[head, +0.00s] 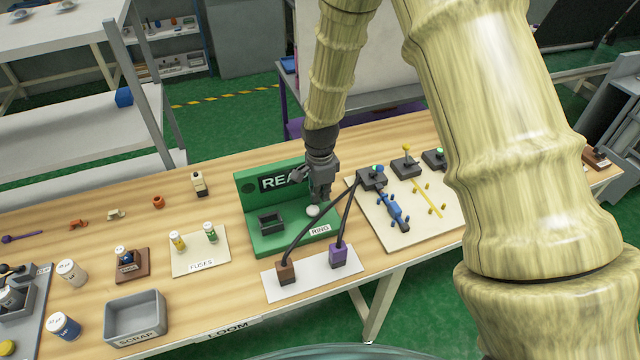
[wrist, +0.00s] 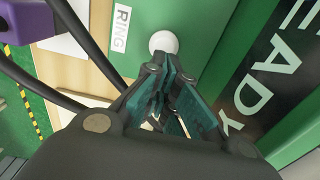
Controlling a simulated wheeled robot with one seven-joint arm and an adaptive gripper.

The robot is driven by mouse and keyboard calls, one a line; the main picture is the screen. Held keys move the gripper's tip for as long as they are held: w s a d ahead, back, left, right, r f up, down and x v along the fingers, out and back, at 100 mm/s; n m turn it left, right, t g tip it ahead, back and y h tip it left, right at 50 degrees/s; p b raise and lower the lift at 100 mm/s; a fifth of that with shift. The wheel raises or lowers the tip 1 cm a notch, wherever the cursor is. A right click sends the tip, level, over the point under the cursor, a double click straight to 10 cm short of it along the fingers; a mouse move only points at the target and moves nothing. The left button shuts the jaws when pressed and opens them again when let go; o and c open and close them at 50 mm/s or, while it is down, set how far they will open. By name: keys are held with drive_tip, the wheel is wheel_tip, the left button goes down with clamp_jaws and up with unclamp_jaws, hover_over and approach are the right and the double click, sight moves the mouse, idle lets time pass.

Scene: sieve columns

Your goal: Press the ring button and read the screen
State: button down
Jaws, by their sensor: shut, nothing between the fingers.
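The white round ring button (head: 313,211) sits on the base of a green stand beside a "RING" label (head: 319,230). It also shows in the wrist view (wrist: 163,42), just beyond my fingertips. The dark screen (head: 270,183) on the stand's upright back shows "REA" in the head view, with the rest hidden behind my gripper. The wrist view shows "EADY" on the screen (wrist: 275,75). My gripper (head: 319,198) is shut and empty, pointing down over the button; I cannot tell whether it touches the button.
Black cables arch from a dark box (head: 371,178) to a brown plug (head: 286,272) and a purple plug (head: 338,256) close to the stand. A black open box (head: 270,222) sits left of the button. A fuse board (head: 201,253) and scrap tray (head: 135,318) lie farther left.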

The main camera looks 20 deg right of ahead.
drive_tip(key=shift+f, duration=0.95)
drive_tip(key=shift+f, duration=0.15)
